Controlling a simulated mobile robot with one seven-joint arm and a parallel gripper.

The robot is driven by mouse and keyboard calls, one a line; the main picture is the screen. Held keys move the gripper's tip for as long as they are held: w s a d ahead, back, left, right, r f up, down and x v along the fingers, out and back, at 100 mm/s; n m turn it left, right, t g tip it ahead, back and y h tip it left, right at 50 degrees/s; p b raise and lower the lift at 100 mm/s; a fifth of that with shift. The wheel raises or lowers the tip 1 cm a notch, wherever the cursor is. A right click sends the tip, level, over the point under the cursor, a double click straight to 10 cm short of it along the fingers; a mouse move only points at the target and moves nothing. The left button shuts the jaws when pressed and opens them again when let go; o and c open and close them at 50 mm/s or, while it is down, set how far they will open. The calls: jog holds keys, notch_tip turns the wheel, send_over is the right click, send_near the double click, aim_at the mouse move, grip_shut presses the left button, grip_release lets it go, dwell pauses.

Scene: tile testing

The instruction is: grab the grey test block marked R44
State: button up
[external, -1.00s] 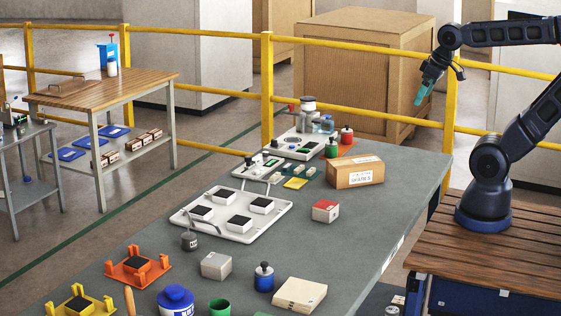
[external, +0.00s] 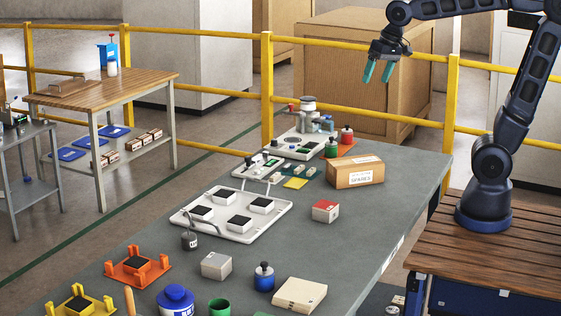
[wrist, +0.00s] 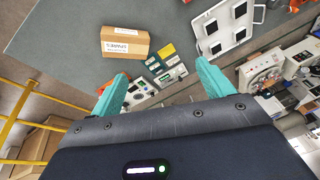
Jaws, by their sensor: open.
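A light grey block (external: 216,265) lies on the grey table in the front part of the external view; I can read no marking on it. My gripper (external: 377,72) is open and empty, high above the far end of the table and pointing down, well away from the block. Its two teal fingers (wrist: 160,80) stand apart in the wrist view, with nothing between them held. I cannot make out the grey block in the wrist view.
Near the grey block are a blue bottle (external: 264,277), a dark weight (external: 189,240) and a cream box (external: 300,295). A white tray (external: 262,234) holds dark-topped tiles. A cardboard box (external: 355,172) and a red-topped block (external: 326,210) stand farther back.

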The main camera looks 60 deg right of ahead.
jog(key=w+a+m+g, duration=0.1)
jog(key=w+a+m, duration=0.3)
jog(key=w+a, duration=0.9)
jog(key=m+g, duration=0.3)
jog(key=m, duration=0.6)
send_over(216, 259)
jog(key=shift+h, duration=0.4)
jog(key=f, duration=2.7)
jog(key=shift+w+a+f, duration=0.2)
jog(key=shift+f, duration=0.1)
jog(key=shift+a+f, duration=0.1)
jog(key=shift+f, duration=0.1)
notch_tip(216, 259, down, 5)
jog(key=shift+f, duration=0.2)
jog(key=shift+s+d+f, duration=0.1)
jog(key=shift+d+f, duration=0.1)
jog(key=shift+f, duration=1.1)
jog(key=shift+s+d+f, duration=0.1)
jog(key=shift+d+f, duration=0.05)
jog(key=shift+f, duration=1.15)
jog(key=shift+c, duration=0.2)
